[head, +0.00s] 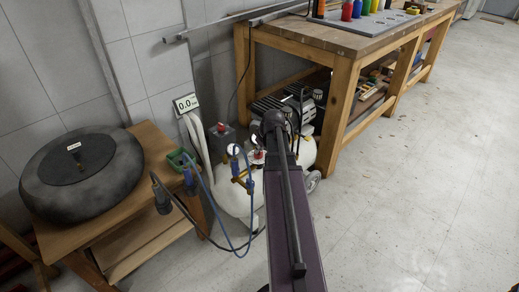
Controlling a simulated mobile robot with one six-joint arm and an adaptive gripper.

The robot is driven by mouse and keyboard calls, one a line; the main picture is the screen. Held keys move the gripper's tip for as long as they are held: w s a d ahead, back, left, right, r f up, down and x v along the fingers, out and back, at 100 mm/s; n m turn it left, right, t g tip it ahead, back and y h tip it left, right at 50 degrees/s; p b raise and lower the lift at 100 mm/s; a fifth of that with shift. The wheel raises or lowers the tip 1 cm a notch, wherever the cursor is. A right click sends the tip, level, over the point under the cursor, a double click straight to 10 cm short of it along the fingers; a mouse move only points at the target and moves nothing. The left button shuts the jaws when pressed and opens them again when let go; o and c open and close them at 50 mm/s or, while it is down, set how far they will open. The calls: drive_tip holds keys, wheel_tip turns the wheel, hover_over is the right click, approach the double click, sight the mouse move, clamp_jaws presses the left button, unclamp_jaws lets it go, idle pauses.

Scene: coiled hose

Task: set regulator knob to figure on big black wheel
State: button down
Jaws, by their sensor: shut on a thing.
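The big black wheel (45,185) lies flat on a wooden side table at the left. A small white label (74,147) sits on its dark centre, and its figure is too small to read. A compressor with a cream tank (234,204) stands on the floor at the middle. Round white gauges (232,149) and brass fittings show on it. A small red part (258,155) shows just left of my arm; I cannot tell if it is the regulator knob. My arm rises from the bottom across the compressor. My gripper is hidden behind it, and no fingertips can be made out.
A blue hose (216,211) hangs between side table and compressor. A wooden workbench (345,40) stands behind. The floor at right is clear.

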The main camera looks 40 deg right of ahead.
drive_tip(key=m, duration=0.1)
drive_tip(key=m+h, duration=0.1)
drive_tip(key=m, duration=0.2)
drive_tip(key=shift+a+m+h, duration=0.25)
drive_tip(key=shift+m+h, duration=0.15)
drive_tip(key=m+g, duration=0.1)
drive_tip(key=m, duration=0.1)
drive_tip(key=m+h, duration=0.1)
drive_tip(key=m, duration=0.2)
drive_tip(key=shift+w+m+g+h, duration=0.15)
drive_tip(key=shift+m+g+h, duration=0.15)
drive_tip(key=shift+g, duration=0.1)
drive_tip(key=m+g, duration=0.1)
drive_tip(key=m, duration=0.2)
drive_tip(key=m+g+h, duration=0.1)
drive_tip(key=m, duration=0.2)
drive_tip(key=shift+w+a, duration=0.1)
drive_tip(key=shift+w, duration=0.1)
drive_tip(key=m+g, duration=0.2)
drive_tip(key=m, duration=0.3)
drive_tip(key=c, duration=0.7)
unclamp_jaws()
